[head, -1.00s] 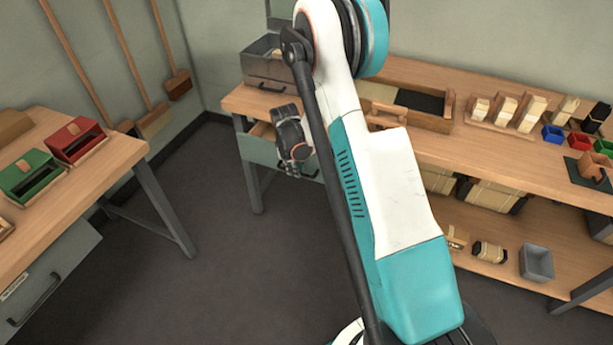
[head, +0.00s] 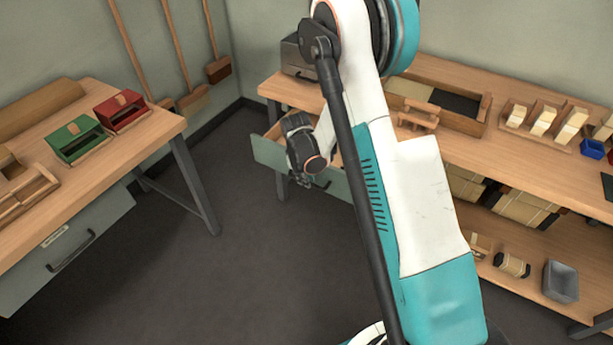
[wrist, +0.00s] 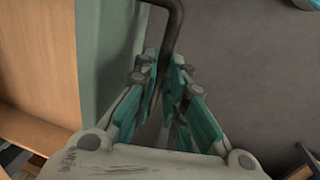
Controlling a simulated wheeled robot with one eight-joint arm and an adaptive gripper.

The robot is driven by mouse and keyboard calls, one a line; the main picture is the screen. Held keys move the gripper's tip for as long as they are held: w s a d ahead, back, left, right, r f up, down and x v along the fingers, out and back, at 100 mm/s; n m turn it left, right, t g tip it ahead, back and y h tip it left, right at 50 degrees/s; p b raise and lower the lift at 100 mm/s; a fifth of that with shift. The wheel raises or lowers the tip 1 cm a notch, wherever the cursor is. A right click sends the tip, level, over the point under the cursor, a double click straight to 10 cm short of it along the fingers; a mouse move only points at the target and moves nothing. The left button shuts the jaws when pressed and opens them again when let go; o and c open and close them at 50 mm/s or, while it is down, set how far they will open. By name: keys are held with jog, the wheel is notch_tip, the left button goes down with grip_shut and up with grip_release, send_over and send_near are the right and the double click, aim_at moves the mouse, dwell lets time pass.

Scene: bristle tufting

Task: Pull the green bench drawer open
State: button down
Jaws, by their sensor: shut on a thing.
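The green bench drawer (head: 268,154) is under the left end of the long wooden bench and stands partly out, with a strip of its inside showing above the front. Its green front (wrist: 108,60) also fills a band left of centre in the wrist view. My gripper (head: 316,182) is in front of the drawer and hides part of it. In the wrist view the dark bar handle (wrist: 170,22) runs down between the teal fingers of my gripper (wrist: 163,72), which are shut on it.
A second bench (head: 150,150) at the left has its own grey drawer (head: 65,255), plus green (head: 78,140) and red (head: 122,110) boxes on top. Dark floor (head: 210,280) between the benches is clear. A grey box (head: 298,57) stands on the long bench.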

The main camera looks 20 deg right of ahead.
jog(key=c, duration=1.7)
grip_release()
jog(key=shift+o, duration=0.2)
notch_tip(320, 180, up, 12)
jog(key=s+a, duration=0.1)
jog(key=shift+s+a, duration=0.2)
jog(key=shift+a, duration=0.15)
jog(key=shift+f, duration=0.1)
